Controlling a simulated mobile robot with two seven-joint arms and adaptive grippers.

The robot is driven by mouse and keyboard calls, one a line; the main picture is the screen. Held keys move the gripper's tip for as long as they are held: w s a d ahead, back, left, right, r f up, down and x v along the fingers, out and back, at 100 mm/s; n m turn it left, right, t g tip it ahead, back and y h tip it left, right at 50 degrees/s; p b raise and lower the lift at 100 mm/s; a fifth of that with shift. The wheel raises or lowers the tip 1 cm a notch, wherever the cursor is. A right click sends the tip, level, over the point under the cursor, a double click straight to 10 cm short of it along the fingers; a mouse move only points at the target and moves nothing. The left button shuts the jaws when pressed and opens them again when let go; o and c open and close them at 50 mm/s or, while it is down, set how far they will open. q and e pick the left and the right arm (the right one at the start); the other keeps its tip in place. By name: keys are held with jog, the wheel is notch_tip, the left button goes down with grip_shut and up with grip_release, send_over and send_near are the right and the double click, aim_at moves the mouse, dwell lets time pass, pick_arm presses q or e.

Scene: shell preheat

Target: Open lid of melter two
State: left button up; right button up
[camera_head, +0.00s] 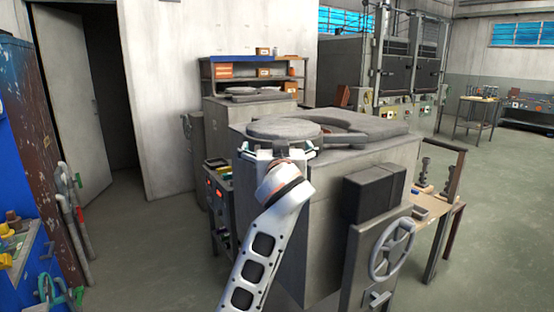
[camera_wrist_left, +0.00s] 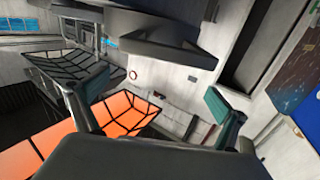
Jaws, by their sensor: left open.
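The near melter (camera_head: 270,220) is a large grey block with a flat top. A round grey lid (camera_head: 283,128) sits at the left of its top, beside a thick grey ring (camera_head: 375,126). A dark bar (camera_head: 325,141) runs from the lid toward the right. My left gripper (camera_head: 277,150) is at the near edge of the lid, its fingers apart. In the left wrist view the gripper (camera_wrist_left: 158,103) is open with nothing between its teal-padded fingers. A dark grey shape (camera_wrist_left: 155,35) hangs above them; I cannot tell which part it is. My right gripper is out of view.
A second grey melter (camera_head: 245,98) stands behind, with a shelf of orange boxes (camera_head: 218,71). A handwheel (camera_head: 392,250) and black box (camera_head: 374,192) are at the near melter's right front. A wooden bench (camera_head: 432,208) stands right.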

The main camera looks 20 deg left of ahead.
pick_arm(q)
notch_tip(320, 180, up, 6)
jog(key=shift+r, duration=0.2)
